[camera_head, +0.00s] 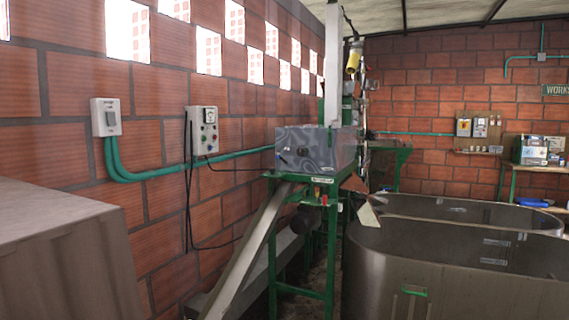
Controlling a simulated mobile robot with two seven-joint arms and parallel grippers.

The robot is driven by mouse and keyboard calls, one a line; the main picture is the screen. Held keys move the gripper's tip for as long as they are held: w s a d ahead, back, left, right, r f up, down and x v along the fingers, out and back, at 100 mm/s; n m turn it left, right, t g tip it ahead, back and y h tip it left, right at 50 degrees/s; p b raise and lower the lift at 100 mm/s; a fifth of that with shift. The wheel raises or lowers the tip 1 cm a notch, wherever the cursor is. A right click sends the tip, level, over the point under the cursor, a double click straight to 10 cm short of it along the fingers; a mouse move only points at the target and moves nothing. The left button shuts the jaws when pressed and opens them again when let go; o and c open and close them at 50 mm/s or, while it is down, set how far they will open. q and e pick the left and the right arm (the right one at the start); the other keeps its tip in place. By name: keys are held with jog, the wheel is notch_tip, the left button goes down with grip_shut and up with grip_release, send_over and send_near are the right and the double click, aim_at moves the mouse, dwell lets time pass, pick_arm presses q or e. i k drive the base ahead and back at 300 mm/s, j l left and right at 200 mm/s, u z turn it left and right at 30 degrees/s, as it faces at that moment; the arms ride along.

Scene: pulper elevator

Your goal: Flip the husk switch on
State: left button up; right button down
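A grey wall switch box (105,117) with a darker rocker in its middle is mounted on the brick wall at the left. A larger grey control box (203,131) with small coloured buttons hangs to its right on the same wall. More small electrical boxes (478,125) sit on the far wall at the right. The labels are too small to read, so I cannot tell which one is the husk switch, nor any switch's position. Neither of my grippers is in view.
A grey-brown block (65,245) fills the lower left, below the wall switch box. A metal machine (315,150) on a green stand (328,250) with a sloping chute is in the middle. Large metal tanks (455,280) fill the lower right. Green conduit (150,174) runs along the wall.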

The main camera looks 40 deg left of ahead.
aim_at(111, 120)
jog(key=i+l+u, duration=0.1)
jog(key=i+u, duration=0.15)
jog(key=i, duration=0.15)
jog(key=i+l+u, duration=0.2)
jog(key=i, duration=0.25)
jog(key=i+l+u, duration=0.25)
jog(key=i, duration=0.15)
jog(key=i+u, duration=0.15)
jog(key=u, duration=0.25)
jog(key=i+u, duration=0.2)
jog(key=u, duration=0.15)
jog(key=i+u, duration=0.15)
jog(key=u, duration=0.25)
jog(key=i+l+u, duration=0.15)
jog(key=u, duration=0.25)
jog(key=i+l+u, duration=0.1)
jog(key=u, duration=0.4)
jog(key=i+l+u, duration=0.2)
jog(key=u, duration=0.3)
jog(key=l+u, duration=0.2)
jog(key=u, duration=0.25)
jog(key=i+l+u, duration=0.15)
jog(key=u, duration=0.25)
jog(key=l+u, duration=0.35)
jog(key=i+l+u, duration=0.1)
jog(key=l+u, duration=0.6)
jog(key=l, duration=0.15)
